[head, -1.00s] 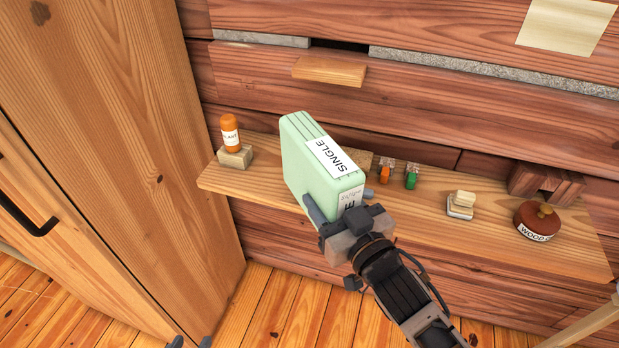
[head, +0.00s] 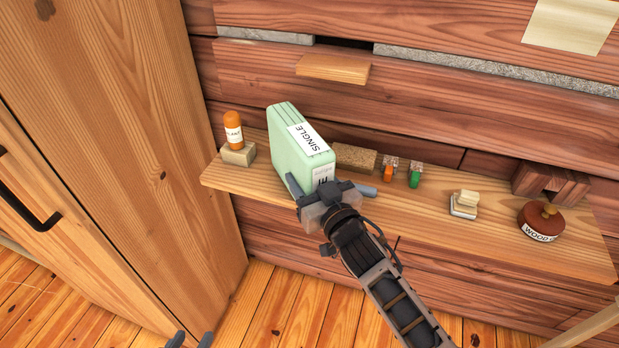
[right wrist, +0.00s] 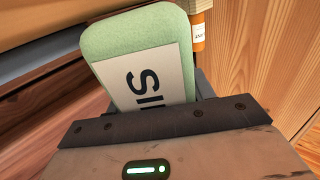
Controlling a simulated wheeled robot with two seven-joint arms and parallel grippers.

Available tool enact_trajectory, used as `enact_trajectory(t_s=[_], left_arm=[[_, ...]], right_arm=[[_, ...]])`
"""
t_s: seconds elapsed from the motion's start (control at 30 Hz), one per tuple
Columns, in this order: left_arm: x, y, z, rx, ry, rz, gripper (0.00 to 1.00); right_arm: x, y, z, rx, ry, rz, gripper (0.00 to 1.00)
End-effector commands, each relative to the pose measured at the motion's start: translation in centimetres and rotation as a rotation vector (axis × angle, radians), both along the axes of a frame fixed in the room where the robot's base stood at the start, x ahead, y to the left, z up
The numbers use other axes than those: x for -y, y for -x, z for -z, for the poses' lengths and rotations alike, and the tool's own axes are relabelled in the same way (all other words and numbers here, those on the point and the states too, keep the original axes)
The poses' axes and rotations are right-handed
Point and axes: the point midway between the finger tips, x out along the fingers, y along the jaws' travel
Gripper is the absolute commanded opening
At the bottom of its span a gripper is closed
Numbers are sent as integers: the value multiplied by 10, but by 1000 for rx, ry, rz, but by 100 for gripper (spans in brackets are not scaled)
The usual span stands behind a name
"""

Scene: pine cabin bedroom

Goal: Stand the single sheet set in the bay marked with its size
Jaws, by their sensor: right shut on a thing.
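The single sheet set (head: 290,155) is a pale green folded block with a white label reading "SINGLE". It stands upright over the left part of the wooden shelf; whether its base touches the shelf is hard to tell. My right gripper (head: 328,190) is shut on its near end, one finger on each side. In the right wrist view the set (right wrist: 125,42) fills the jaws, its label partly hidden by the gripper. My left gripper (head: 191,340) shows only as two fingertips, apart and empty, at the bottom edge. I see no bay with a size mark.
On the shelf (head: 430,215) are an orange bottle (head: 233,128) on a small block, a brown cork-like block (head: 355,158), small orange and green items, a pale-topped block (head: 464,203) and a brown lidded pot (head: 540,222). A wooden cabinet (head: 130,120) stands at left.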

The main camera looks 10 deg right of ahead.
Motion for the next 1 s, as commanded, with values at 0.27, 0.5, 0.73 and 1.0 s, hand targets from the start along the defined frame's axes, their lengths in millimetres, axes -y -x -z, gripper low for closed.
enact_trajectory(t_s=[0.27, 0.5, 0.73, 1.0], left_arm=[[0, 0, 2, -1, 3, -1, 36], [0, 0, 3, -4, 2, -1, 36], [0, 1, 3, -8, -3, 0, 36], [-1, 3, 6, -13, -4, 0, 36]], right_arm=[[0, 0, 3, -1, 0, 0, 66], [0, 0, 3, -1, 0, 0, 74], [3, 11, 1, -4, 1, 0, 74], [16, 66, 1, -5, 0, 0, 74]])
